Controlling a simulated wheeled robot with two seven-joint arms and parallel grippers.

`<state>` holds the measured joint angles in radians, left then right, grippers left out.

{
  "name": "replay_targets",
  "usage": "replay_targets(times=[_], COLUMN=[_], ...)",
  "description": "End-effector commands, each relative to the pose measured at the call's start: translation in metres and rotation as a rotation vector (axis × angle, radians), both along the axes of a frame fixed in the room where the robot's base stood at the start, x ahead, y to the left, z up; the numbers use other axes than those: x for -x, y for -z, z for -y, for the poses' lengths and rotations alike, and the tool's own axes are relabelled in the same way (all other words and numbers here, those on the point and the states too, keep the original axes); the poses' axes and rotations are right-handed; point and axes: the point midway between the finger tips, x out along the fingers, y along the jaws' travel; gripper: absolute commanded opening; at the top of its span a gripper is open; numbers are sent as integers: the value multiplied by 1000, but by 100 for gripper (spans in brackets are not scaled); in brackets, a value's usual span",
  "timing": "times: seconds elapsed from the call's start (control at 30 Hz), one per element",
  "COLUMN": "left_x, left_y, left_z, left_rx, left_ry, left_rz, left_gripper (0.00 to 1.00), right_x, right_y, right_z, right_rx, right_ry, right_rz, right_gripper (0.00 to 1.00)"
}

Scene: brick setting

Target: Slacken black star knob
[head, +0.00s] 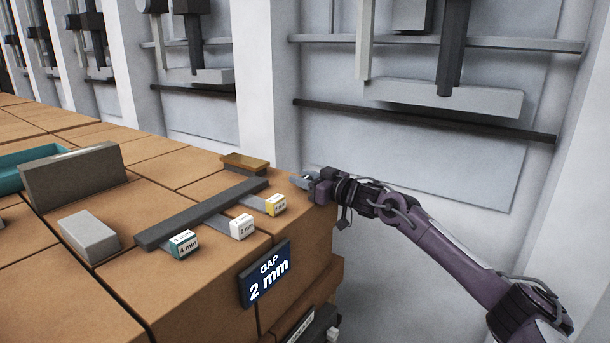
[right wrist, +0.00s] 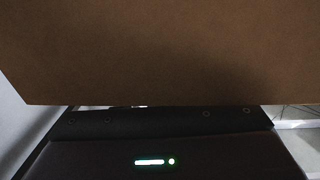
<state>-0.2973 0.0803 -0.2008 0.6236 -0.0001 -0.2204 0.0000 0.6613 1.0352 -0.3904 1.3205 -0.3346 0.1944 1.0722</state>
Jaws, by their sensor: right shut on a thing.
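My right gripper (head: 304,180) is just off the right edge of the brick stack (head: 200,175), level with its top, with its fingers pointing left. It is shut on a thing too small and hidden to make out. I cannot make out the black star knob in either view. In the right wrist view, a plain brown face (right wrist: 160,50) fills the upper part and hides the fingertips. My left gripper is out of view. A dark sign (head: 265,275) reading "GAP 2 mm" is on the front of the stack.
A pale wall with rails (head: 430,122) stands behind.

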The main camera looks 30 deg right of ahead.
Motion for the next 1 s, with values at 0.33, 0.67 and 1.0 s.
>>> replay_targets(times=[0.33, 0.67, 1.0], left_x=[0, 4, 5], left_y=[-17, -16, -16], left_z=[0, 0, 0], left_rx=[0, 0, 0], left_ry=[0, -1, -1], left_rz=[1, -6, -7], left_gripper=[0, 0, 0], right_x=[0, 1, 1], right_y=[-1, 0, 0], right_z=[-1, -2, -1], right_rx=[-2, -4, -3], right_ry=[-216, -232, -231], right_rz=[0, 0, 1], right_gripper=[11, 11, 55])
